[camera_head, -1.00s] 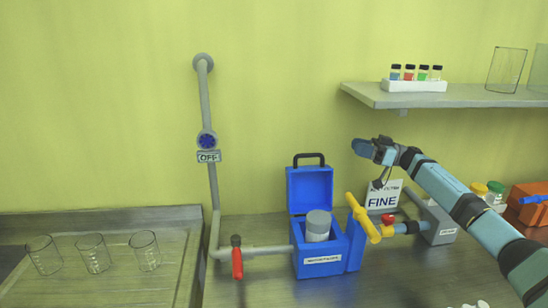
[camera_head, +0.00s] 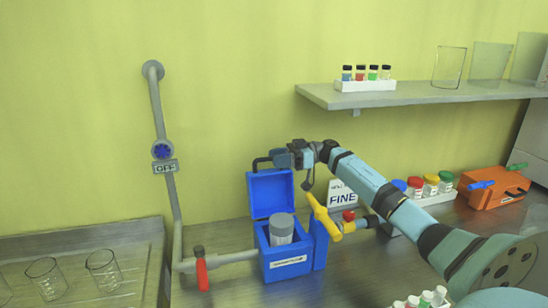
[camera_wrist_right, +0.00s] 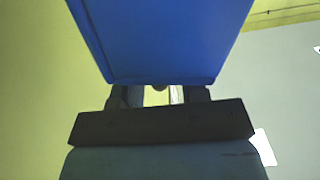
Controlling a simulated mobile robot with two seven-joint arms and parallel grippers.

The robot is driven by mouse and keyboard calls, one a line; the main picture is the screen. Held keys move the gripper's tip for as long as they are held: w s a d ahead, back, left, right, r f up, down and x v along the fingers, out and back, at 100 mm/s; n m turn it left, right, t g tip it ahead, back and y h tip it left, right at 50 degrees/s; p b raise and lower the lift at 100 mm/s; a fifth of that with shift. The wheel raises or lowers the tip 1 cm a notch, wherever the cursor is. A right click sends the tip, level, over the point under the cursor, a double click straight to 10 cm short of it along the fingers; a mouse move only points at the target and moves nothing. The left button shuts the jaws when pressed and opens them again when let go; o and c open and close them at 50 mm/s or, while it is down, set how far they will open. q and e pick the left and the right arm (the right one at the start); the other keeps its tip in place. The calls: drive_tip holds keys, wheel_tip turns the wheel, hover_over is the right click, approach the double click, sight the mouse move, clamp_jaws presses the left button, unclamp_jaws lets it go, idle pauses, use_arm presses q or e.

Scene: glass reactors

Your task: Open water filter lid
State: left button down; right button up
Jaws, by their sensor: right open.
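The water filter is a blue box (camera_head: 287,262) on the counter with a white label on its front and a grey cylinder (camera_head: 281,228) inside. Its blue lid (camera_head: 270,193) stands raised, upright at the back of the box. The lid's black handle (camera_head: 257,163) is on top, partly hidden behind my right gripper (camera_head: 277,158). That gripper is open at the lid's upper edge; whether it touches cannot be told. In the right wrist view, the blue lid (camera_wrist_right: 160,40) fills the upper middle just beyond the open fingers (camera_wrist_right: 160,95). My left gripper is out of view.
A red valve handle (camera_head: 201,270) is on the pipe at left. A shelf (camera_head: 420,97) with vials hangs above right. Glass beakers (camera_head: 47,279) stand in the sink area.

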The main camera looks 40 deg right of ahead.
drive_tip(key=shift+w+a, duration=0.35)
drive_tip(key=shift+a, duration=0.25)
drive_tip(key=shift+s, duration=0.1)
clamp_jaws()
drive_tip(key=p, duration=0.1)
drive_tip(key=s+r+p, duration=0.1)
drive_tip(key=p, duration=0.1)
drive_tip(key=shift+s+a+r, duration=0.1)
drive_tip(key=shift+a, duration=0.2)
drive_tip(key=s+n, duration=0.1)
drive_tip(key=s+a+n, duration=0.1)
drive_tip(key=s+a+p, duration=0.1)
drive_tip(key=shift+s+r+n, duration=0.15)
drive_tip(key=shift+s+n, duration=0.25)
